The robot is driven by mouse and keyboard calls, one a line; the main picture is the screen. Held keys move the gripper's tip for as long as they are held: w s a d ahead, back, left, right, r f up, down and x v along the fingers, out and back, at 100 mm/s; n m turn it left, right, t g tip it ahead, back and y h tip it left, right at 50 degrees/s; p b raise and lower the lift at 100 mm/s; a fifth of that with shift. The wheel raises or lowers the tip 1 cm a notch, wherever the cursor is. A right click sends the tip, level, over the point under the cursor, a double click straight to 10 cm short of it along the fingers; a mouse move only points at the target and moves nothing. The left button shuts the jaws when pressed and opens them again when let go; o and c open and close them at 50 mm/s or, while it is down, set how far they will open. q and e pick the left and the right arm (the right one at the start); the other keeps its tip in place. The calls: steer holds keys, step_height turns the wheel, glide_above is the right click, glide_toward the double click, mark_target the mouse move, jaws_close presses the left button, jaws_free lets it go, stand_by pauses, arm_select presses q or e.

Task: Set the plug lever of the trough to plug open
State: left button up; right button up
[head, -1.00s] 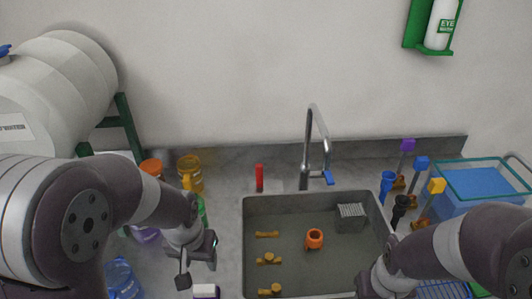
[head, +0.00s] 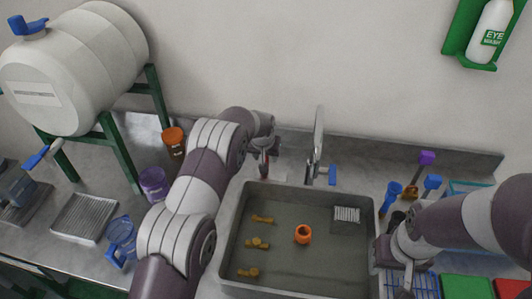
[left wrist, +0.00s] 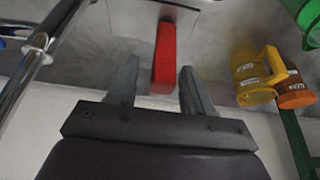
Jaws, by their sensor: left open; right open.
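The trough (head: 285,272) is a grey sink set in the counter in the head view. The plug lever is a small upright red bar behind its back left rim; my left gripper mostly hides it there. In the left wrist view, the red plug lever (left wrist: 164,52) stands just ahead of and between the open fingers of my left gripper (left wrist: 159,72). It looks apart from both fingers. In the head view, my left gripper (head: 264,160) is over the lever spot. My right gripper (head: 390,254) is at the trough's right edge, its fingers hard to make out.
A tap (head: 318,145) with a blue handle stands right of the lever. Several brass fittings, an orange ring (head: 303,234) and a grey basket (head: 346,215) are in the trough. A white barrel (head: 80,65) on a green stand and an orange-lidded jar (head: 173,140) are left.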

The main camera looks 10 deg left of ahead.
arm_select(q)
steer(key=shift+w+f, duration=0.15)
steer(key=shift+f, duration=0.25)
steer(key=shift+a+f, duration=0.15)
steer(key=shift+f, duration=0.1)
jaws_close()
steer(key=d+f+y+b, duration=0.1)
steer(key=b, duration=0.2)
steer(key=d+y+b, duration=0.1)
steer(key=y+b, duration=0.1)
steer(key=b, duration=0.2)
steer(key=shift+d+f+m, duration=0.15)
steer(key=shift+f+m, duration=0.25)
steer(key=shift+d+r+y+p, duration=0.5)
steer(key=shift+r+y+p, duration=0.2)
steer(key=shift+y, duration=0.4)
steer(key=shift+f, duration=0.3)
jaws_free()
